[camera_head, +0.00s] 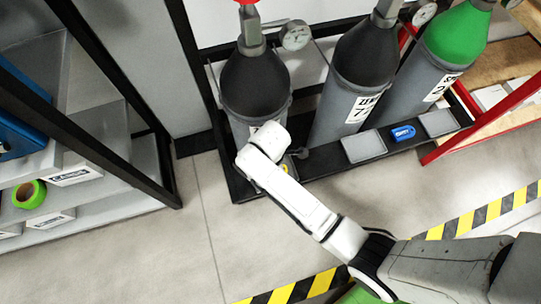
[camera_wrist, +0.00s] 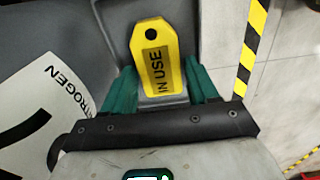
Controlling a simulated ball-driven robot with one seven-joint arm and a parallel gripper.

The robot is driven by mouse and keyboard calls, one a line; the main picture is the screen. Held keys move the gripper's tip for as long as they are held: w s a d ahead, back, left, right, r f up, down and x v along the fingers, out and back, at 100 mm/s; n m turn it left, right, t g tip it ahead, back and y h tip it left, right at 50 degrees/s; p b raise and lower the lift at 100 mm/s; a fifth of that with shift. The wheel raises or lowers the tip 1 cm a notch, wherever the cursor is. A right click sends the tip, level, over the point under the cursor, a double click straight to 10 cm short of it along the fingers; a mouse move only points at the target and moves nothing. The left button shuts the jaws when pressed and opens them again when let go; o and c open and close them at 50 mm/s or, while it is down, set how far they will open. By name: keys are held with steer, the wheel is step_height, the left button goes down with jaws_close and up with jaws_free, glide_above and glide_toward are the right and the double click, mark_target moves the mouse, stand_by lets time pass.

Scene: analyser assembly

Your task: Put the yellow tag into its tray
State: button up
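The yellow tag (camera_wrist: 158,62), with a dark hole and the words IN USE, stands between the two teal fingers of my gripper (camera_wrist: 161,75) in the wrist view. The fingers sit close against both side edges of the tag, and the gripper looks shut on it. A grey surface shows just below the tag's lower end; I cannot tell what it is. In the head view my gripper is mostly hidden behind my arm, in front of the left cylinder. Only a small yellow bit of the tag (camera_head: 284,168) shows there. No tray can be told by sight as the tag's own.
Grey trays (camera_head: 363,147) (camera_head: 438,123) lie on the rack's front ledge, with a blue tag (camera_head: 403,133) between them. Gas cylinders (camera_head: 255,85) stand behind. A shelf (camera_head: 90,200) stands at the left. Striped tape (camera_head: 465,220) crosses the otherwise open floor.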

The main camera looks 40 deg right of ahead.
step_height(320, 180, up, 12)
steer(key=p, duration=0.3)
steer(key=shift+r, duration=0.15)
steer(key=s+d+r+m, duration=0.2)
steer(key=s+d+m, duration=0.2)
steer(key=s+m, duration=0.3)
steer(key=s+d+r+m+t, duration=0.1)
steer(key=s+d+r+m, duration=0.1)
steer(key=s+d+m, duration=0.3)
steer(key=s+m, duration=0.2)
steer(key=s, duration=0.2)
steer(key=shift+s+m, duration=0.4)
step_height(320, 180, up, 10)
steer(key=p, duration=1)
steer(key=shift+f, duration=0.15)
